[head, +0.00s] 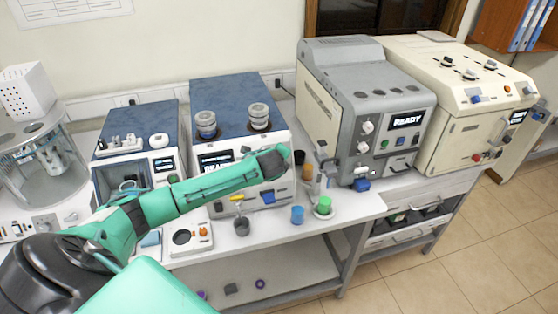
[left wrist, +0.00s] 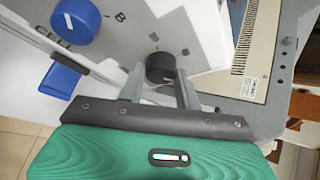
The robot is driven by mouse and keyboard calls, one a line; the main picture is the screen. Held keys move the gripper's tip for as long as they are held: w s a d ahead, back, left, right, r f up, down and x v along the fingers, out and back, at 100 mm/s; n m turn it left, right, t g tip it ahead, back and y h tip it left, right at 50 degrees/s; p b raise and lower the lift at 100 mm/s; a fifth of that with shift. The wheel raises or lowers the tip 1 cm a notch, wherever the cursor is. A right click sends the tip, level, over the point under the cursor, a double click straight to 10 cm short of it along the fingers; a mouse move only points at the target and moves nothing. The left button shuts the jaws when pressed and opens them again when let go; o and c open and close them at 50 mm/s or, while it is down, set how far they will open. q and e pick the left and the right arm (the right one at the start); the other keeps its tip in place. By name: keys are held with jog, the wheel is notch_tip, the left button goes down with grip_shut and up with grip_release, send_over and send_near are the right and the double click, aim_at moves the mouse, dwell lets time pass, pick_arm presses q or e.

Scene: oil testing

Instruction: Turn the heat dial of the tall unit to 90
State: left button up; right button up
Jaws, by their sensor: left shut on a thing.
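The tall white unit with a blue top (head: 229,92) stands at the middle of the bench, its lit display (head: 216,162) partly covered by my left arm. My left gripper (head: 284,160) is at the right part of its front panel. In the left wrist view its two fingers are shut on a dark round dial (left wrist: 160,66), one on each side. Small marks ring the dial, but I cannot read its setting. My right gripper is in neither view.
A blue knob (left wrist: 76,18) and a blue lever (left wrist: 62,78) sit left of the dial on the panel. A grey unit (head: 345,85) stands close on the right.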

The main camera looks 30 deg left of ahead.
pick_arm(q)
jog(key=shift+m+g, duration=0.7)
jog(key=shift+m, duration=0.7)
jog(key=o, duration=1)
jog(key=shift+c, duration=0.2)
jog(key=shift+r, duration=0.1)
